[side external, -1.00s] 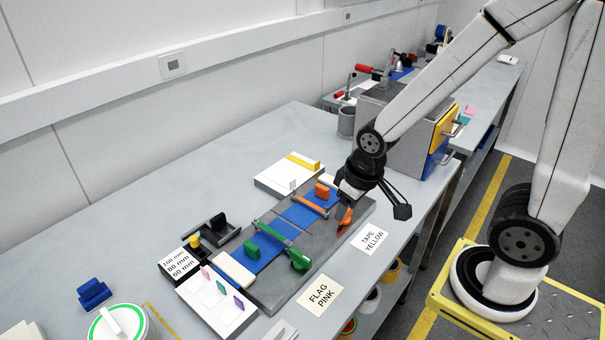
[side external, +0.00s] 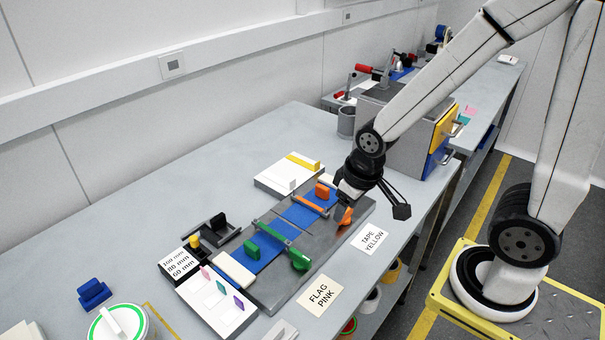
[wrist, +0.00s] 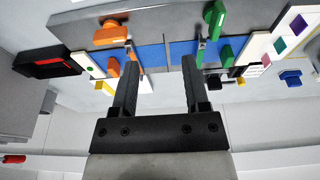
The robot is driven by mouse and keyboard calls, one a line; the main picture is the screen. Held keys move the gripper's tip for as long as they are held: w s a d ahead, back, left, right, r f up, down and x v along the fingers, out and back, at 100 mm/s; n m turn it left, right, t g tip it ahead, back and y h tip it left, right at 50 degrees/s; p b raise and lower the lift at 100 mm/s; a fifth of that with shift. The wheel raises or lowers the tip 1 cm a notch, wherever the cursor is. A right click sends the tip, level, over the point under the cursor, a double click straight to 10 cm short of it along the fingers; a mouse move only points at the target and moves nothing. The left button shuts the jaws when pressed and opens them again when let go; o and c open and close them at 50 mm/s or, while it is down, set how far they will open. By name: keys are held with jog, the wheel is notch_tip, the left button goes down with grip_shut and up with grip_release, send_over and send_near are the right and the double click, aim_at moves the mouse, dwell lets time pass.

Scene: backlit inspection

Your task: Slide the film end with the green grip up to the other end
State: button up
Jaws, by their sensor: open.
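The green grip (side external: 251,251) is a small upright block on the left blue film end (side external: 268,256); it also shows in the wrist view (wrist: 226,54). The orange grip (side external: 322,191) stands on the right blue film end (side external: 299,214). Both film ends lie on a grey splicing bed. A green-handled clamp (side external: 299,260) and an orange-handled clamp (side external: 345,216) have bars across the film. My gripper (wrist: 158,66) is open and empty, above the bed toward the orange end. The green grip lies outside its fingers, to the right in the wrist view.
A white holder with coloured flags (side external: 218,303) is by the bed's left end; a white plate with a yellow strip (side external: 287,178) is behind it. Cards reading FLAG PINK (side external: 321,296) and TAPE YELLOW (side external: 369,239) lie in front.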

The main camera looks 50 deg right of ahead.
jog(key=w, duration=0.1)
jog(key=g, duration=0.3)
send_over(251, 245)
notch_tip(251, 245, down, 3)
jog(key=shift+f, duration=0.2)
jog(key=shift+f, duration=0.1)
jog(key=shift+f, duration=3.8)
grip_shut()
